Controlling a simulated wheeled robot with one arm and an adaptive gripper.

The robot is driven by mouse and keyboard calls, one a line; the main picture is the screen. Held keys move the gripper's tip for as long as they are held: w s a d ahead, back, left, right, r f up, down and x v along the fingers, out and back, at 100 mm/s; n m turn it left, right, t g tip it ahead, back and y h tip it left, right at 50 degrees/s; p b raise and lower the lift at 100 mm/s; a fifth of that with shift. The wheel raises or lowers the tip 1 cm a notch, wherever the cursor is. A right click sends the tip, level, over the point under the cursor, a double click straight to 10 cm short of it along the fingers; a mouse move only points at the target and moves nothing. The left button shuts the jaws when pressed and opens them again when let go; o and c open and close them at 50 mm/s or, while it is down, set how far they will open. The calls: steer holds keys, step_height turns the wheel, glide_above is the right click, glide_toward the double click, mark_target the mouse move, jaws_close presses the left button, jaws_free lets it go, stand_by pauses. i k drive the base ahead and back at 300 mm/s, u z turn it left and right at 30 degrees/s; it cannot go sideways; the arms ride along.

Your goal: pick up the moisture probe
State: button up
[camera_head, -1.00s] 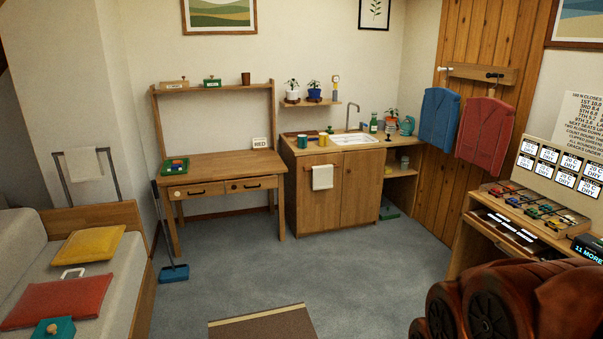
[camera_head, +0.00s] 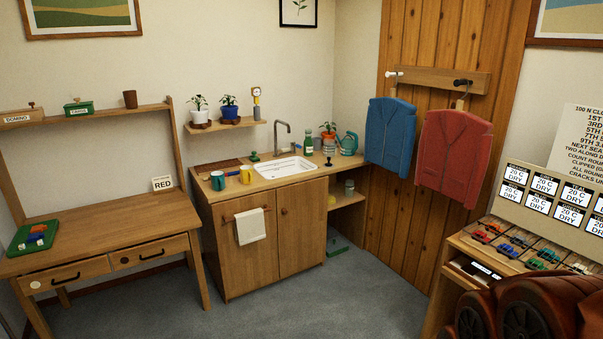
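A small upright item with a round pale dial on top (camera_head: 256,93) stands at the right end of the wall shelf (camera_head: 228,126). It looks like the moisture probe, but it is too small to be sure. Its lower part is grey and yellow. Two potted plants stand to its left, one in a white pot (camera_head: 200,114) and one in a blue pot (camera_head: 229,110). My gripper is not in view. Only brown-red rounded links of my arm show at the bottom right, far from the shelf.
Below the shelf, a wooden sink cabinet (camera_head: 265,253) carries a teal mug (camera_head: 217,181), a yellow mug (camera_head: 246,174) and a tall tap (camera_head: 283,137). A desk (camera_head: 105,239) stands left, a bench with toy cars (camera_head: 510,242) right. The grey floor (camera_head: 325,290) before the cabinet is clear.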

mark_target(255, 92)
steer(key=i, duration=2)
steer(key=u, duration=0.75)
steer(key=i, duration=1.75)
steer(key=u, duration=0.75)
steer(key=i, duration=0.6)
steer(key=u, duration=0.2)
